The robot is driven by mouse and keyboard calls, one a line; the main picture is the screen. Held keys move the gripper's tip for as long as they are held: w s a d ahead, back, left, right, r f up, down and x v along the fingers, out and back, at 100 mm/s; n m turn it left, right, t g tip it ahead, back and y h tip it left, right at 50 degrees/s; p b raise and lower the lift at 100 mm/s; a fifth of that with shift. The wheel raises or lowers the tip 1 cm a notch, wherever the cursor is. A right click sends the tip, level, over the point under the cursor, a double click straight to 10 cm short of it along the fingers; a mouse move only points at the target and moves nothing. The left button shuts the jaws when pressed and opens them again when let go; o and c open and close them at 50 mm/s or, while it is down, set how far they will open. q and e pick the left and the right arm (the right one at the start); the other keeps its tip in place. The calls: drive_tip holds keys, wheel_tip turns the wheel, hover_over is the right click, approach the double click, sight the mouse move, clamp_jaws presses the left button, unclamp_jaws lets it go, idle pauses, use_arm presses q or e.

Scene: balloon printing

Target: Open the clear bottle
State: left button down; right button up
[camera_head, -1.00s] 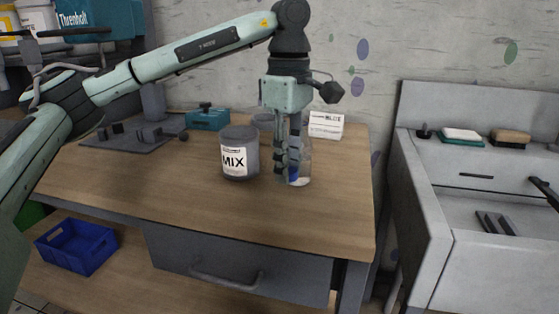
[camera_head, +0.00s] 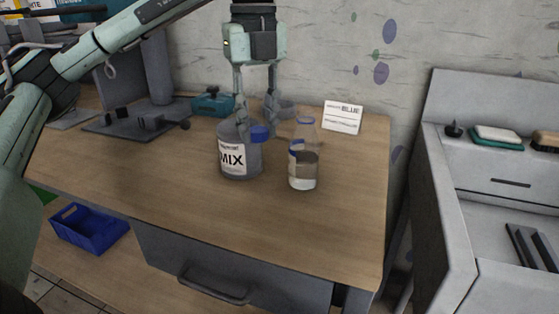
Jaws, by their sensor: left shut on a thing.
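The clear bottle (camera_head: 303,172) stands upright on the wooden table, partly filled with liquid, with some blue on its side. No cap shows on its mouth. My left gripper (camera_head: 257,130) is to the left of the bottle, pointing down, shut on a blue cap (camera_head: 260,133). It holds the cap at the top of the grey MIX jar (camera_head: 238,158) in this view, apart from the bottle. Whether the cap touches the jar cannot be told. My right gripper is out of view.
A teal box (camera_head: 212,103) and a dark grey stand (camera_head: 135,125) are at the back left. The table's front right is bare. A grey sink unit (camera_head: 450,200) stands to the right.

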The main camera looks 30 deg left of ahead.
use_arm(q)
drive_tip(key=b, duration=0.2)
hover_over(260, 187)
wheel_tip(260, 187, down, 5)
drive_tip(key=shift+s+f, duration=0.1)
drive_tip(key=shift+f, duration=2.35)
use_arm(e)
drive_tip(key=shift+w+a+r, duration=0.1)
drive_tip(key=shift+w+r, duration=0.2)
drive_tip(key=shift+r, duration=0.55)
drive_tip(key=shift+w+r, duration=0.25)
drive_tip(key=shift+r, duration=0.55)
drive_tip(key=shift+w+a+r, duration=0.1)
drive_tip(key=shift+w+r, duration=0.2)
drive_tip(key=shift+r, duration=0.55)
use_arm(q)
drive_tip(key=shift+f, duration=0.15)
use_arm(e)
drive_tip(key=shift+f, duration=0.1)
use_arm(q)
drive_tip(key=c, duration=1.2)
unclamp_jaws()
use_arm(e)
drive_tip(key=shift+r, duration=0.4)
